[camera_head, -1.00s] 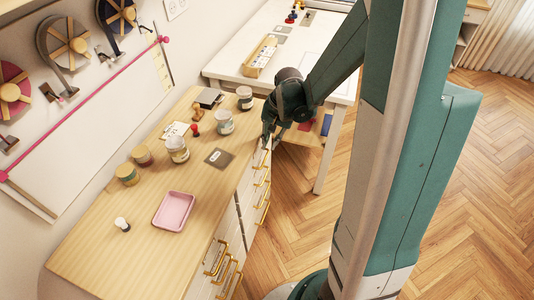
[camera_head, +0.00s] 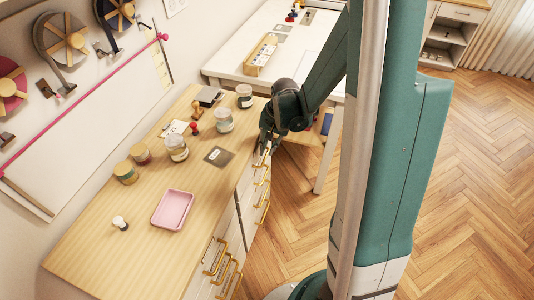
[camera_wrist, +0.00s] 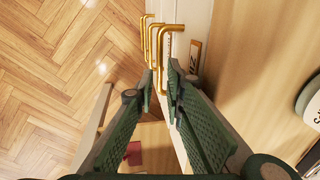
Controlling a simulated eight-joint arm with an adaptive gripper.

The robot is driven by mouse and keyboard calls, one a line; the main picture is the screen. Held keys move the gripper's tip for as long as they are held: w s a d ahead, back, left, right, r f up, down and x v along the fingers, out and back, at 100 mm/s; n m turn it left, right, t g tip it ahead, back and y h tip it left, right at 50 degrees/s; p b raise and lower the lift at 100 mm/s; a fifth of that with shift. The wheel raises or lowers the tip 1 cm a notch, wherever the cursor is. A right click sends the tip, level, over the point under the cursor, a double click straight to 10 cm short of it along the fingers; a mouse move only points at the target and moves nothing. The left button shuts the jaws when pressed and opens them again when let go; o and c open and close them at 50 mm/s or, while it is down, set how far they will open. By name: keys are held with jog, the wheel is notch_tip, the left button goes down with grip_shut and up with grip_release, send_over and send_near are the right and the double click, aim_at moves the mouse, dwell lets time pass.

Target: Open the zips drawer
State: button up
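A wooden-topped cabinet (camera_head: 150,225) has white drawer fronts with gold bar handles along its right side. I cannot read which drawer is the zips drawer. My gripper (camera_wrist: 160,76) is at the far end of the cabinet front, pointing down at the uppermost gold handle (camera_wrist: 162,50). In the wrist view the fingers stand on either side of this handle's bar, with narrow gaps showing, so they look open. A label holder (camera_wrist: 195,57) is on the front beside the handle, its text unreadable. In the head view my gripper (camera_head: 264,142) partly hides the handle.
Jars (camera_head: 176,149), stamps and a pink tray (camera_head: 172,210) stand on the cabinet top. More gold handles (camera_head: 264,212) lie below and along the front. A white table (camera_head: 240,72) stands behind. The wooden floor (camera_head: 460,190) to the right is clear.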

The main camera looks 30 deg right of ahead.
jog(key=shift+w+a+f, duration=0.15)
jog(key=shift+f, duration=1.15)
grip_shut()
jog(key=s+d+b, duration=0.2)
jog(key=s+d, duration=1.8)
jog(key=shift+s+d, duration=0.25)
jog(key=shift+s, duration=0.05)
grip_release()
